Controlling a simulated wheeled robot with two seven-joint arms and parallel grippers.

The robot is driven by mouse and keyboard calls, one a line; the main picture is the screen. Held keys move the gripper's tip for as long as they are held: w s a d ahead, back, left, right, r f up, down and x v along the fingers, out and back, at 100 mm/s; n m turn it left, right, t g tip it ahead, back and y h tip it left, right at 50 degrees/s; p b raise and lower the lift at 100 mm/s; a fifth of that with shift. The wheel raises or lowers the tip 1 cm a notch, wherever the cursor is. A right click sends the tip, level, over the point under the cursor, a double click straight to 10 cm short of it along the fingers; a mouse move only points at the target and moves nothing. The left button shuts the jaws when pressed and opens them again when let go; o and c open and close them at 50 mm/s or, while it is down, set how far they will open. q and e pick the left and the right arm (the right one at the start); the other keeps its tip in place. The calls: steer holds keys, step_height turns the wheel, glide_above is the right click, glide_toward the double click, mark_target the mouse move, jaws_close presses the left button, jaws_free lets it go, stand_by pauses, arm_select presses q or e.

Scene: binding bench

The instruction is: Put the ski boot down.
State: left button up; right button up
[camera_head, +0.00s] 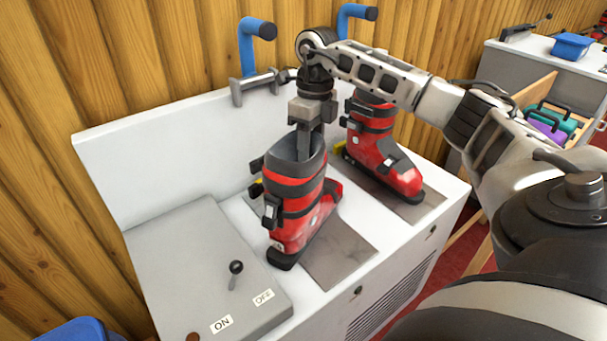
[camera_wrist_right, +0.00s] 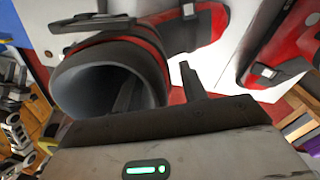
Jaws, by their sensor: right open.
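The near ski boot (camera_head: 292,210) is red and black and stands upright on the white bench (camera_head: 165,135), partly over a grey plate (camera_head: 345,258). A second red and black boot (camera_head: 383,155) stands behind it to the right on another grey plate. My right gripper (camera_head: 308,140) points down at the near boot's cuff and is open. In the right wrist view, one finger lies over the dark opening of the boot (camera_wrist_right: 100,88) and the other is outside the cuff wall. Whether either finger touches the cuff is unclear. My left gripper is not in view.
A grey box with a lever (camera_head: 235,268) and ON and OFF labels is at the front left. Two blue pipes (camera_head: 257,30) rise behind the bench by the wood wall. A wooden tray with coloured items (camera_head: 550,125) and a blue container (camera_head: 572,46) are at the right.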

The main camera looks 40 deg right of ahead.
step_height(320, 180, down, 2)
steer(key=shift+c, duration=0.3)
jaws_close()
stand_by(1.2)
